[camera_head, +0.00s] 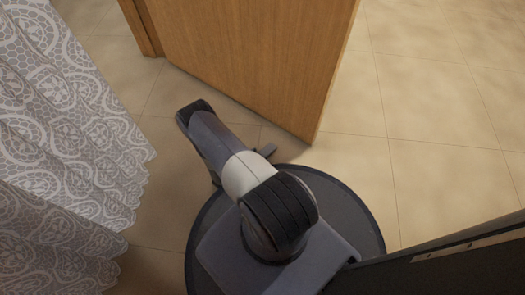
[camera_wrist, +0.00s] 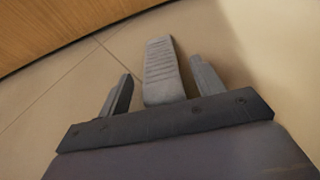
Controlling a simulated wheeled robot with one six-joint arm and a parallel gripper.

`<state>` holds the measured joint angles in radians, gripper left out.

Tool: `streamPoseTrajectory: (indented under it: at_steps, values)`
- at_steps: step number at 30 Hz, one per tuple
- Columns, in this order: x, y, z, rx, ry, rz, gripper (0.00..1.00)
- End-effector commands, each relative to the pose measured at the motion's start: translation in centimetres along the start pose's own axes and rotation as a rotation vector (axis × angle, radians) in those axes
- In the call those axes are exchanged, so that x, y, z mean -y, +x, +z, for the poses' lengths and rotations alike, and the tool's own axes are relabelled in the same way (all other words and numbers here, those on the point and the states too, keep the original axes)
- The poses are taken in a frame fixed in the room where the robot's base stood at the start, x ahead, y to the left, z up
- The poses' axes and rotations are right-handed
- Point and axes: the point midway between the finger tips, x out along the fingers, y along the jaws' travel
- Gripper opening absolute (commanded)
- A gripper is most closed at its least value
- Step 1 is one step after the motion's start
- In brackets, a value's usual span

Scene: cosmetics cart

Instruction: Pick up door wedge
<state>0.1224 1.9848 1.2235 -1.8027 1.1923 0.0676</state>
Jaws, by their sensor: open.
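The door wedge (camera_wrist: 162,70) is a grey, ridged, tapered piece lying on the tiled floor in the wrist view. Its near end sits between the two fingers of my gripper (camera_wrist: 161,88), with a gap on each side. My gripper is open and holds nothing. In the head view a small dark piece (camera_head: 266,150) shows on the floor just right of my arm, near the door's bottom edge; I cannot tell whether it is the wedge or a finger. My arm hides most of that area.
A wooden door (camera_head: 255,60) stands close beyond my arm, and its lower edge also shows in the wrist view (camera_wrist: 60,25). A patterned lace curtain (camera_head: 60,140) hangs at the left. A dark panel (camera_head: 450,262) is at the lower right. Tiled floor (camera_head: 430,110) is clear at the right.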

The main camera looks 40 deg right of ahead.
Motion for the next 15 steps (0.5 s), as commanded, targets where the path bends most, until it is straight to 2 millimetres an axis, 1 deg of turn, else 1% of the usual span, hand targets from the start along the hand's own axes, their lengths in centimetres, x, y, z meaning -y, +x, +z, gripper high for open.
streamPoseTrajectory:
  at_steps: [3, 10, 15]
  values:
    - [0.39, 0.51, -0.18, 0.000, -0.002, 0.002, 0.64]
    - [0.40, 0.56, -0.21, 0.000, -0.002, 0.003, 0.64]
    - [0.39, 0.55, -0.20, 0.000, -0.002, 0.003, 0.51]
